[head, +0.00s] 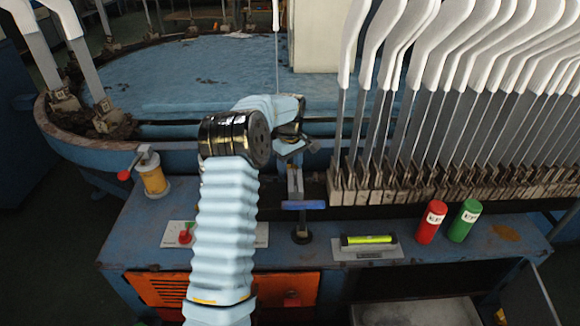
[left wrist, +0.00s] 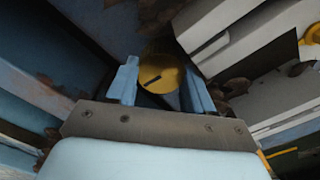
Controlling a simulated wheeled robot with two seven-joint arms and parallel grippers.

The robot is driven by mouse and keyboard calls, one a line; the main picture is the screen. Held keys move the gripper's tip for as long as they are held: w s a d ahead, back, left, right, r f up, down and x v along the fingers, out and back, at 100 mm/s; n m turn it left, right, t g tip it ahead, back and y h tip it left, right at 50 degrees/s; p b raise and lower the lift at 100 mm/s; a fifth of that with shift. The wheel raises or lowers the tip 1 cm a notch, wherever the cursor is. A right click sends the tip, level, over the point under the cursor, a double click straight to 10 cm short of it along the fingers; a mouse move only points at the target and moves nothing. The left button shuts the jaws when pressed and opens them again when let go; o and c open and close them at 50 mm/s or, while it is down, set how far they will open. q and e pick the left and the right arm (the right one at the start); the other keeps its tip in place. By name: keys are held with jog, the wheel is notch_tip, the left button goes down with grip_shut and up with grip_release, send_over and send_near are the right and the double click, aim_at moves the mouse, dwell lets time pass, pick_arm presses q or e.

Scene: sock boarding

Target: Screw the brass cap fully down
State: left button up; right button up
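The brass cap (left wrist: 163,75) shows in the left wrist view as a round yellow face with a short black slot mark. The two light blue fingers of my left gripper (left wrist: 161,88) stand on either side of it, their inner faces against its edges. In the head view my left gripper (head: 291,145) is at the end of the blue-sleeved arm, over the back edge of the bench near the round blue table. The cap cannot be made out there. My right gripper is in neither view.
White sock boards (head: 440,45) stand in a dense row at the right. A blue T-handle (head: 303,205), a level with a green vial (head: 368,240), a red cylinder (head: 431,222) and a green cylinder (head: 464,220) are on the bench.

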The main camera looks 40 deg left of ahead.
pick_arm(q)
jog(key=c, duration=0.4)
jog(key=shift+o, duration=0.2)
jog(key=m+p, duration=0.1)
jog(key=m, duration=0.1)
jog(key=shift+w+r+m, duration=0.1)
jog(key=shift+r+m, duration=0.05)
jog(key=shift+m, duration=0.25)
jog(key=m+p, duration=0.1)
jog(key=m, duration=0.2)
jog(key=shift+m, duration=0.3)
jog(key=m+p, duration=0.1)
jog(key=m, duration=0.3)
jog(key=shift+w+d+m, duration=0.1)
jog(key=shift+m, duration=0.2)
jog(key=shift+d+m+p, duration=0.1)
jog(key=shift+m+p, duration=0.3)
jog(key=shift+m, duration=1.7)
